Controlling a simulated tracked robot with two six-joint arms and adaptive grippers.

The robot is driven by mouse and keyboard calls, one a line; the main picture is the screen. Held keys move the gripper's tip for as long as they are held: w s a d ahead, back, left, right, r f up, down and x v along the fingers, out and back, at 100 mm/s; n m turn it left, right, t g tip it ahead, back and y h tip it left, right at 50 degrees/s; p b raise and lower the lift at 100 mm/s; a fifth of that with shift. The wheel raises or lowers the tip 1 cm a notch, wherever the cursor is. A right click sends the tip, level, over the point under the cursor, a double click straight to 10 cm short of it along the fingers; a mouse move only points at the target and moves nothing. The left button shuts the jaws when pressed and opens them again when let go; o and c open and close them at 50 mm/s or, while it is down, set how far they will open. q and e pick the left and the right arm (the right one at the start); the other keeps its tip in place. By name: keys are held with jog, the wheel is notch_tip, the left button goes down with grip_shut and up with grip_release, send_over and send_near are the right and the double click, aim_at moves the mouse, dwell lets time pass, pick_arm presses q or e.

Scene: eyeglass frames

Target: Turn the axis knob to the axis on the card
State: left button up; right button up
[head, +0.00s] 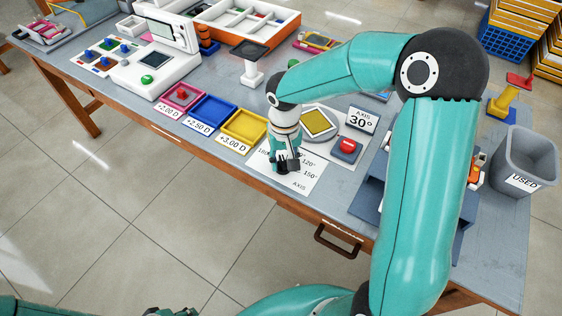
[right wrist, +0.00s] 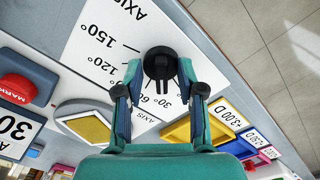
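The axis knob (right wrist: 160,64) is black and round with a raised bar, seen in the right wrist view on a white axis sheet (right wrist: 100,40) marked in degrees. Its bar points down the picture, near the 60° and 30° marks; the exact reading is unclear. The sheet also shows in the head view (head: 312,172). The card (head: 361,120) reads 30°. My right gripper (head: 286,166) is over the knob, pointing down. In the right wrist view its fingers (right wrist: 160,80) are apart, one each side of the knob, with small gaps.
A red button (head: 347,145) and a grey holder with a yellow pad (head: 317,122) are beside the sheet. Red, blue and yellow trays (head: 243,126) stand to the left. A grey USED bin (head: 525,160) is at the right.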

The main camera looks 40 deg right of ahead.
aim_at(284, 163)
jog(key=shift+w+r, duration=0.1)
jog(key=shift+r, duration=0.35)
notch_tip(284, 163, up, 11)
dwell(0.6)
